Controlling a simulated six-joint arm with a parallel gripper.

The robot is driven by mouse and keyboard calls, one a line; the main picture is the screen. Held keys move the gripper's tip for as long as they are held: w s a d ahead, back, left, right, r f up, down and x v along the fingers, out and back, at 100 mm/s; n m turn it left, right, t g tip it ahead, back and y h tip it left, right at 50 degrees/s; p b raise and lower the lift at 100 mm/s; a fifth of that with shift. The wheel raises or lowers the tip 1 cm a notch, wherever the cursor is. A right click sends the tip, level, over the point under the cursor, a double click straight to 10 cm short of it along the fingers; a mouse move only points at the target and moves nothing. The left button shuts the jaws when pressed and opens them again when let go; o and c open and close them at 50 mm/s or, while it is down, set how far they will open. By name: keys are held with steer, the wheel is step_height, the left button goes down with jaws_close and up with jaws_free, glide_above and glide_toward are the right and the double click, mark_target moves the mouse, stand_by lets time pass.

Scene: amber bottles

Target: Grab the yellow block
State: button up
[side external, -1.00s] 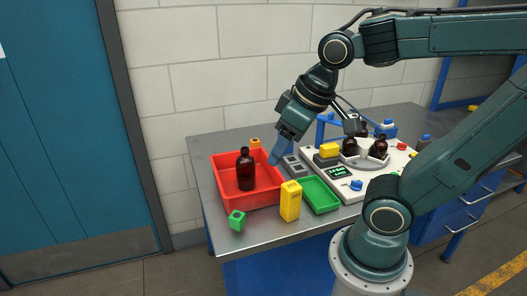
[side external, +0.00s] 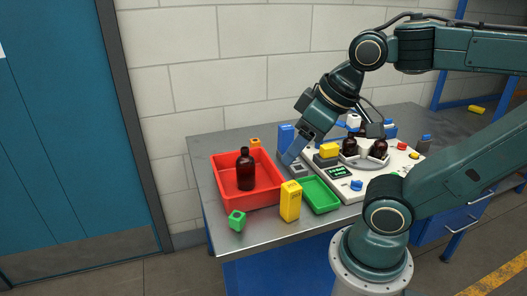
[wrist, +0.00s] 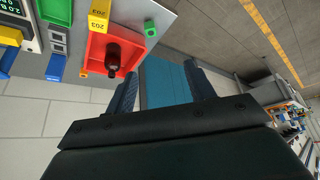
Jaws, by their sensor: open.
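A tall yellow block (side external: 290,201) with dark markings stands upright on the bench, in front of the red tray's right side. It also shows at the top of the wrist view (wrist: 98,20). A smaller yellow block (side external: 330,150) sits on a grey piece at the left of the white device. My gripper (side external: 290,158) is above the bench between the red tray and the device, apart from both yellow blocks. Its two fingers (wrist: 162,72) are spread in the wrist view, with nothing between them.
The red tray (side external: 227,201) holds an amber bottle (side external: 245,169). A green tray (side external: 319,208) lies right of the tall yellow block. A green piece (side external: 237,220) is at the front left. The white device (side external: 352,196) holds more amber bottles.

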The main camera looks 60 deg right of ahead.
stand_by(0.4)
steer(key=o, duration=0.3)
steer(key=m+g+y, duration=0.3)
steer(key=m+y, duration=0.1)
steer(key=m, duration=2.1)
glide_toward(293, 184)
steer(key=shift+x, duration=4.1)
steer(key=shift+x, duration=2.6)
